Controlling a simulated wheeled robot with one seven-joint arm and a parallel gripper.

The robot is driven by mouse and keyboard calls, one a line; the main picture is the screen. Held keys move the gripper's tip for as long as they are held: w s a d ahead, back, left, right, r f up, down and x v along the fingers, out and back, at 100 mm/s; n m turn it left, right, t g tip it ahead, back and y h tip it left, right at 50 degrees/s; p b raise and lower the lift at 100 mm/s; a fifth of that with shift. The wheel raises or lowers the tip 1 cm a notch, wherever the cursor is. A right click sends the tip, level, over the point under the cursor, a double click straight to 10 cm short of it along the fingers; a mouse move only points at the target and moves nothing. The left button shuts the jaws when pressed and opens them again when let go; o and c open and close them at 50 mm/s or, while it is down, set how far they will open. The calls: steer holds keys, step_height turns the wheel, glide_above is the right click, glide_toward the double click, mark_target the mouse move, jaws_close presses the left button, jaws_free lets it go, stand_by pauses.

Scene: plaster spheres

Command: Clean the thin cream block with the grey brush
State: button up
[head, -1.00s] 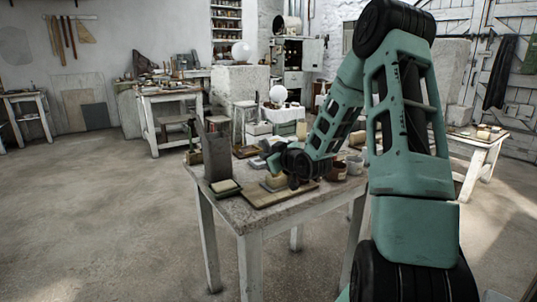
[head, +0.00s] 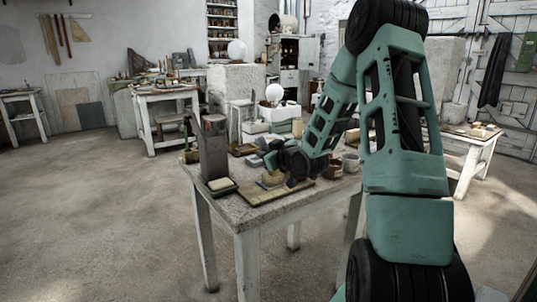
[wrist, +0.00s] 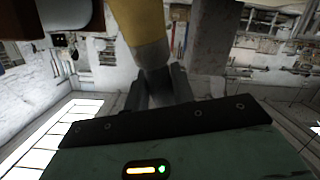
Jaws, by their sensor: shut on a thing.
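My gripper (head: 268,160) is low over the near part of the worktable, above a wooden board (head: 255,197). Another thin cream block (head: 219,184) lies on a dark green tray left of the board. No grey brush is clearly made out.
A tall grey block (head: 213,152) stands at the table's left, close to the gripper. Pots (head: 350,162) stand at the right, partly behind my arm. The worktable (head: 262,214) has bare room along its front edge. Open floor lies to the left.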

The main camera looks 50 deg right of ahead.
steer(key=shift+s+a+f+b, duration=0.1)
steer(key=shift+s+b, duration=0.1)
steer(key=shift+s, duration=0.25)
steer(key=shift+s+a+b, duration=0.1)
steer(key=shift+s+b, duration=0.05)
steer(key=shift+s, duration=0.3)
stand_by(0.8)
steer(key=shift+w, duration=0.1)
steer(key=x, duration=0.4)
steer(key=shift+w+d+r+b, duration=0.1)
steer(key=shift+w+r+b, duration=0.15)
steer(key=shift+w+b, duration=0.1)
stand_by(0.4)
steer(key=shift+s, duration=0.1)
steer(key=shift+s+a+r+p, duration=0.25)
steer(key=shift+s+r+p, duration=0.25)
steer(key=shift+s+r, duration=0.45)
steer(key=shift+s+f, duration=0.1)
steer(key=shift+f, duration=0.1)
